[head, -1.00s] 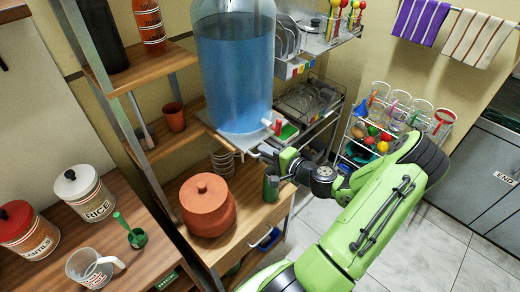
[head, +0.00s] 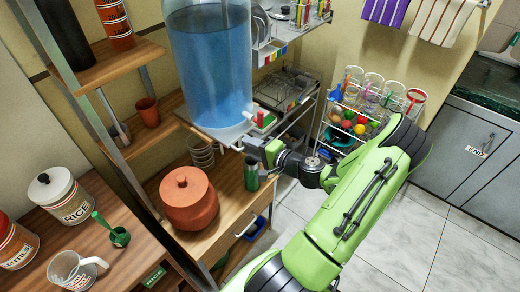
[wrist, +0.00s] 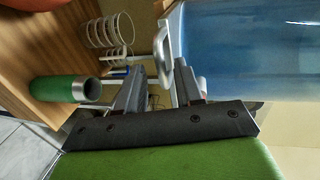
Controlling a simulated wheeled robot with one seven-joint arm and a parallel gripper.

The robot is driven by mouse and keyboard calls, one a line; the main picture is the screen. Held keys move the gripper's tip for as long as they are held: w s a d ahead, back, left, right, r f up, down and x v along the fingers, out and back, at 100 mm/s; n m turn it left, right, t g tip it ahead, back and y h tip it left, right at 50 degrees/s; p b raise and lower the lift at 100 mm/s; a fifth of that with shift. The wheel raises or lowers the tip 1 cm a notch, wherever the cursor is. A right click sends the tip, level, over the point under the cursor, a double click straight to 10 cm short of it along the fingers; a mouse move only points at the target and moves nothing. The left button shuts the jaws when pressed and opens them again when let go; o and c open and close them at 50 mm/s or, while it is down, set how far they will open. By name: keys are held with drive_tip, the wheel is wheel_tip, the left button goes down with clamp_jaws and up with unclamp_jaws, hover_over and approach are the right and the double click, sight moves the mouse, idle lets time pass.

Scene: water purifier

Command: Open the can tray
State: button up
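The large clear water can (head: 212,70) of blue water stands on a pale tray or base (head: 222,135), with a red-handled tap at its lower right. In the wrist view the can (wrist: 250,50) fills the upper right, and a white loop handle (wrist: 164,48) shows beside it. My gripper (head: 242,146) is at the tray's front edge in the head view. In the wrist view my gripper (wrist: 158,68) is open, its two fingers apart and the handle just beyond the tips. I cannot tell whether a finger touches it.
A green cup (head: 251,174) stands close below my gripper on the wooden counter, with a clay pot (head: 188,198) to its left. Wire coils (wrist: 110,30) sit near the handle. A rack of glasses and balls (head: 360,110) stands behind my arm. Floor at right is clear.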

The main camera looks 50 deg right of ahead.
drive_tip(key=p+v, duration=0.1)
drive_tip(key=v, duration=1.4)
drive_tip(key=shift+s, duration=0.3)
drive_tip(key=shift+a, duration=0.1)
drive_tip(key=w+a+r+n+g+y+p, duration=0.1)
drive_tip(key=w+a+n+g+y, duration=0.15)
drive_tip(key=a+n+g, duration=0.4)
drive_tip(key=w+a+r+n+g+y, duration=0.2)
drive_tip(key=w+a+n+g, duration=0.2)
drive_tip(key=a, duration=0.5)
drive_tip(key=s+a+r+n+h, duration=0.2)
drive_tip(key=s+a+r+n, duration=0.1)
drive_tip(key=a+r, duration=0.2)
drive_tip(key=s+a+r+n+h, duration=0.3)
drive_tip(key=a+r+n, duration=0.1)
drive_tip(key=a+r, duration=0.2)
drive_tip(key=shift+s+a+r+t+p, duration=0.3)
drive_tip(key=shift+s+r+t+p, duration=0.1)
drive_tip(key=shift+r, duration=0.5)
